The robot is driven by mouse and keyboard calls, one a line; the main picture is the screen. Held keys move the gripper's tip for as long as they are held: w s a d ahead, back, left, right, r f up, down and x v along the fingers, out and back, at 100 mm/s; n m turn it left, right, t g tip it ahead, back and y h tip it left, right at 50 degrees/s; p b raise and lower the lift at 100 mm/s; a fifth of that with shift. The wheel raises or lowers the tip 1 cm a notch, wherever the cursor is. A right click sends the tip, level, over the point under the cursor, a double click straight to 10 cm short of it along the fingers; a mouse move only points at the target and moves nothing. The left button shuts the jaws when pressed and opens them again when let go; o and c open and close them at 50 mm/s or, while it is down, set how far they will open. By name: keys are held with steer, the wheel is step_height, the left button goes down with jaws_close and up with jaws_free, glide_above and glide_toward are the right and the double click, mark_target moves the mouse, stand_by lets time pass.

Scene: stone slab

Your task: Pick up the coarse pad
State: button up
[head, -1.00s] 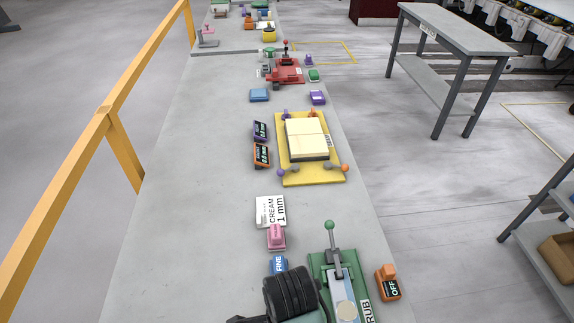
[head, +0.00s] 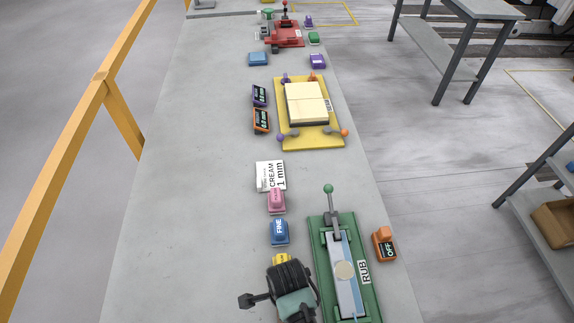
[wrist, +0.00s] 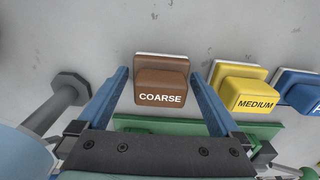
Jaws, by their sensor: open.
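The coarse pad (wrist: 161,82) is a brown block with a white base, labelled COARSE. It shows in the wrist view at the centre, lying on the grey slab. My gripper (wrist: 162,85) is open, with one blue finger on each side of the pad; I cannot tell whether they touch it. In the head view my arm and gripper (head: 250,301) are at the bottom centre, and the coarse pad is not visible there.
The yellow medium pad (wrist: 243,88) and the blue fine pad (head: 279,231) lie in a row, with a pink pad (head: 277,201) beyond. The green RUB fixture (head: 319,240) stands right of my arm. An orange OFF switch (head: 384,240) is at the slab's right edge. The slab's left is clear.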

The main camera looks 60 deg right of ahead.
steer(key=shift+c, duration=0.3)
steer(key=c, duration=1.2)
step_height(320, 180, up, 10)
